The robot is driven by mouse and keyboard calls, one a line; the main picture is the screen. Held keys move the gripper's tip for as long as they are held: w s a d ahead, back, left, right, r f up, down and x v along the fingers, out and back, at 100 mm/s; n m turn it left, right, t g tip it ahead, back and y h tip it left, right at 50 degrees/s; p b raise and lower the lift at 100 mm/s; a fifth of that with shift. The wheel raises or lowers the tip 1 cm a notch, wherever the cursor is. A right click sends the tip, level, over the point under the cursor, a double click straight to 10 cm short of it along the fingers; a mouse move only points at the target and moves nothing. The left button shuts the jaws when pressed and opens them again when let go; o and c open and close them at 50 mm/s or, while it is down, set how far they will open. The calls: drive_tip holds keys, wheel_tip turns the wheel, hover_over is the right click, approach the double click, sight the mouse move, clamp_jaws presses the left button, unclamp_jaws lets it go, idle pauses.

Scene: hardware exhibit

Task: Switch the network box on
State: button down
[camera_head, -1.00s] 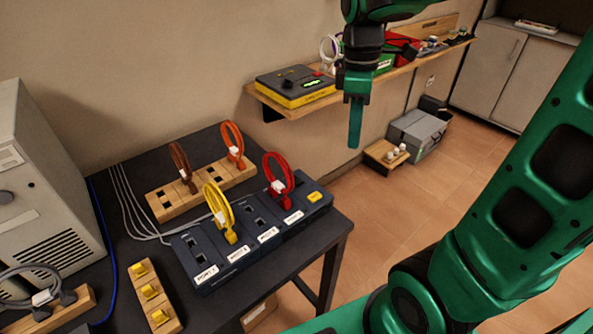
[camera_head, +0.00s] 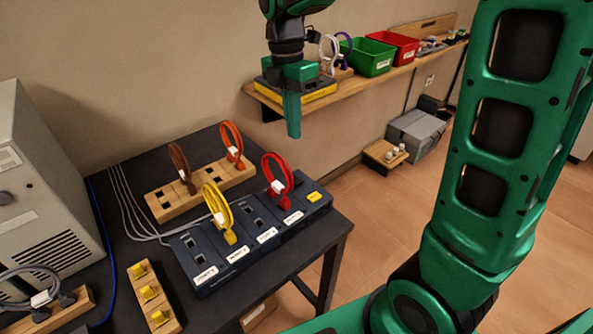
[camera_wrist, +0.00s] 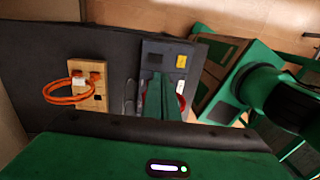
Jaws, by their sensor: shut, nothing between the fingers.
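The network box (camera_head: 250,232) is a long dark blue-grey unit on the black table, with labelled ports along its front. A yellow cable loop (camera_head: 218,212) is plugged in near its middle and a red cable loop (camera_head: 278,180) nearer its right end. A yellow square button (camera_head: 314,197) sits at the box's right end; it also shows in the wrist view (camera_wrist: 181,61). My gripper (camera_head: 293,128) is shut and empty, pointing down in the air above and behind the box's right end. In the wrist view its fingers hide part of the box and red cable.
A wooden block (camera_head: 203,187) with brown and orange cable loops stands behind the box. A small block with yellow plugs (camera_head: 148,291) lies front left. A grey computer case (camera_head: 40,185) stands at left. The wall shelf (camera_head: 368,78) holds green and red bins.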

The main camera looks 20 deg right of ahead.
sight(299, 182)
drive_tip(key=f, duration=0.4)
drive_tip(key=s+f, duration=0.1)
drive_tip(key=f, duration=0.8)
drive_tip(key=shift+s+d, duration=0.25)
drive_tip(key=shift+s+f, duration=0.2)
drive_tip(key=shift+f, duration=0.05)
drive_tip(key=shift+w, duration=0.15)
drive_tip(key=shift+w+a, duration=0.25)
drive_tip(key=shift+w, duration=0.45)
drive_tip(key=shift+r, duration=0.15)
wheel_tip(299, 182, up, 14)
drive_tip(key=w, duration=0.1)
drive_tip(key=shift+w+a, duration=0.2)
drive_tip(key=shift+w, duration=0.2)
